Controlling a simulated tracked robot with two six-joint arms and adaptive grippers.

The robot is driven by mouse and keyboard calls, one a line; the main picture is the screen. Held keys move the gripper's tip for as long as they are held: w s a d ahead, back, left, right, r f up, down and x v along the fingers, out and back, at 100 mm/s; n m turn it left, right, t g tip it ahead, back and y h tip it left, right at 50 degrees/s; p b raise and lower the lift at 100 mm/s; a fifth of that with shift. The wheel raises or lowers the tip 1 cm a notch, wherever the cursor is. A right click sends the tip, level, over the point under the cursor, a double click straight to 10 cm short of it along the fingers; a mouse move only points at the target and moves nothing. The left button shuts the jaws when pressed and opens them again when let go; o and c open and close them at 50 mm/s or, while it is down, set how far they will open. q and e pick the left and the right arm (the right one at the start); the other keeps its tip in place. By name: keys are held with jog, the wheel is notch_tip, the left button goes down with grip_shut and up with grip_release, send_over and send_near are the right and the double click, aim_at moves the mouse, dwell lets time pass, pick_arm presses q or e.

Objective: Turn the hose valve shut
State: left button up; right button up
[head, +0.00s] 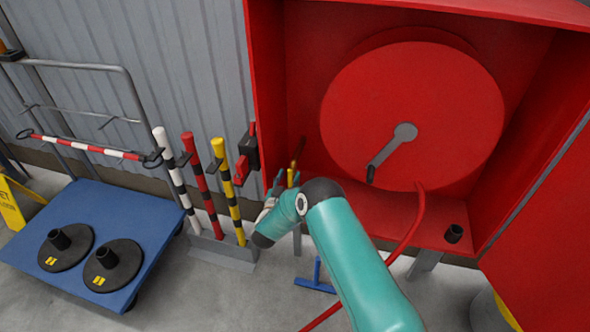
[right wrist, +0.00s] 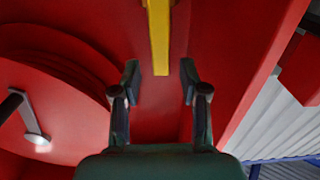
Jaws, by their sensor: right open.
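The hose valve shows in the head view as a yellow lever (head: 291,178) below a brass-coloured piece (head: 297,153), at the left inside of the red hose cabinet. In the right wrist view the yellow lever (right wrist: 160,38) comes down from the top edge, its free end lying in line with the gap between my fingers. My right gripper (head: 279,186) is open, with a finger on each side of that gap (right wrist: 160,82). No contact with the lever shows. My arm and gripper hide part of the valve in the head view. My left gripper is not in view.
The red hose reel (head: 430,110) with its grey crank fills the cabinet (head: 268,70). A red hose (head: 413,225) hangs down from it. Striped posts (head: 227,190) stand close left of my gripper. A blue cart (head: 145,222) with black bases stands further left.

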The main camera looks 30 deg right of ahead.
jog(key=shift+x, duration=1.3)
grip_shut()
